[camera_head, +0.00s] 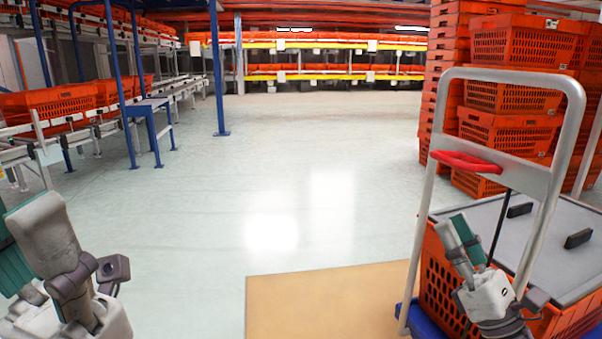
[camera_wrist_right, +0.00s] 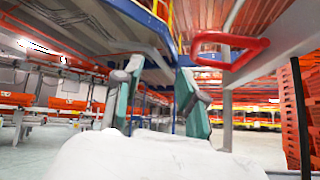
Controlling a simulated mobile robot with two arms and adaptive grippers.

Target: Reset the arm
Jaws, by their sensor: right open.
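My right gripper (camera_head: 461,226) is in front of the cart at the lower right, with its fingers pointing up. In the right wrist view, its two teal-padded fingers (camera_wrist_right: 158,80) stand apart with nothing between them, so it is open and empty. My left gripper (camera_head: 35,235) is at the lower left edge, partly cut off by the frame. Its grey and teal parts show, but the gap between its fingers is not clear.
A cart with a grey metal frame (camera_head: 572,110) and red handle (camera_head: 465,162) carries an orange tote (camera_head: 437,275) close to my right gripper. Orange totes (camera_head: 512,132) are stacked behind. Conveyor racks (camera_head: 60,138) line the left. The middle floor is clear.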

